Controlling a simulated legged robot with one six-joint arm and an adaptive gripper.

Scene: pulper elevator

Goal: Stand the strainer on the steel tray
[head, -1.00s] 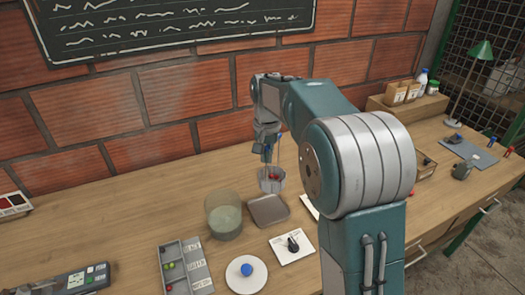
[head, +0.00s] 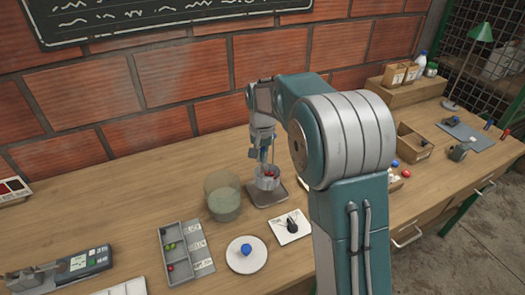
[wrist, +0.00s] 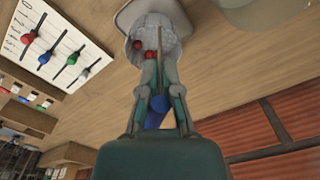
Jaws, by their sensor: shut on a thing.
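The strainer (head: 268,180) is a pale round cup with red berries in it and an upright handle. It is upright over the steel tray (head: 262,200), a shallow grey square; I cannot tell if its base touches the tray. My gripper (head: 262,150) is above the cup, shut on the strainer's handle. In the wrist view the gripper (wrist: 160,88) points at the strainer (wrist: 165,42), with a blue handle part between the fingers. The tray (wrist: 127,10) lies beyond the cup there, partly hidden by it.
A glass beaker (head: 222,205) stands close left of the tray. A white dial plate (head: 290,228), a white disc with a blue knob (head: 246,256) and a grey compartment tray (head: 187,250) lie in front. A wooden box (head: 415,142) stands right. The brick wall is behind.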

